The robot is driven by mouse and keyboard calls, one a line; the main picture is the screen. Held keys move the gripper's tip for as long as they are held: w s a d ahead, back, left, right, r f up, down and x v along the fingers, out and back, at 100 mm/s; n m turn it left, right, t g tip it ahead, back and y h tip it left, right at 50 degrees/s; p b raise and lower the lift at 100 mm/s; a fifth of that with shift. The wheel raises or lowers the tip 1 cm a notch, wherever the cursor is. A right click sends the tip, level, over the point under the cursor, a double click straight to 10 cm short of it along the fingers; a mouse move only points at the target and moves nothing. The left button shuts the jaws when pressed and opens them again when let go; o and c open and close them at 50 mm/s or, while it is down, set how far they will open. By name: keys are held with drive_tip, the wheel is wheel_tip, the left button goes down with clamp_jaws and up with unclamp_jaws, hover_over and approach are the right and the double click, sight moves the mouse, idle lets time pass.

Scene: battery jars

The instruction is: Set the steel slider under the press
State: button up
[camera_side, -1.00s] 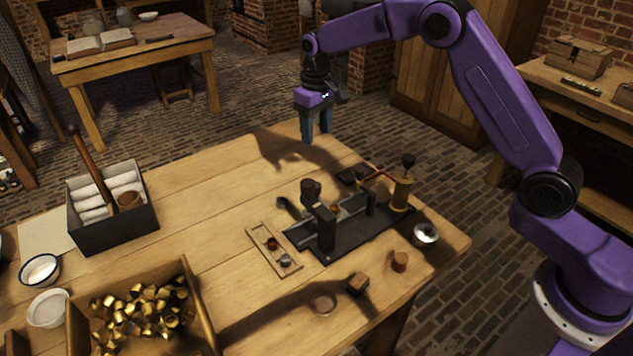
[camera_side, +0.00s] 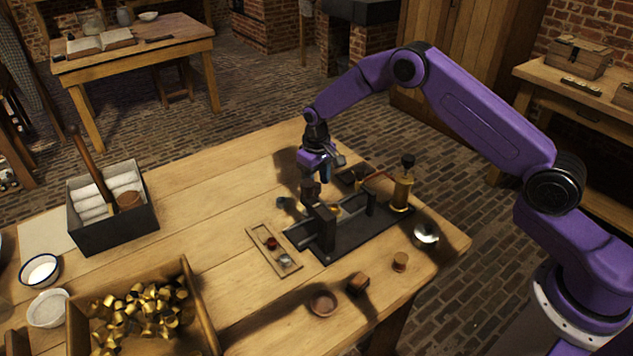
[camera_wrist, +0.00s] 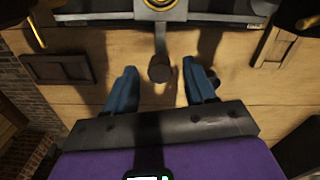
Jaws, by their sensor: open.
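The press (camera_side: 345,235) has a dark flat base, with uprights, a metal rail and a brass column (camera_side: 401,193) at its right end. A dark round knob (camera_side: 311,189) stands at its far side. In the wrist view the knob (camera_wrist: 160,68) ends a metal stem running to the rail, where a brass ring (camera_wrist: 158,3) shows. The steel slider is not clearly distinguishable; the knob and stem may belong to it. My gripper (camera_wrist: 162,78) is open, its blue fingers either side of the knob with gaps. In the side view my gripper (camera_side: 318,174) is just above and behind the knob, and partly hidden.
A wooden tray (camera_side: 291,268) with small red and grey pieces lies left of the press. A crate of brass pieces (camera_side: 197,300), a grey box (camera_side: 110,238) and bowls stand further left.

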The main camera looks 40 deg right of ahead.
drive_tip(key=shift+f, duration=0.35)
clamp_jaws()
drive_tip(key=shift+a, duration=2.15)
unclamp_jaws()
wheel_tip(320, 180, up, 18)
drive_tip(key=shift+f, duration=0.25)
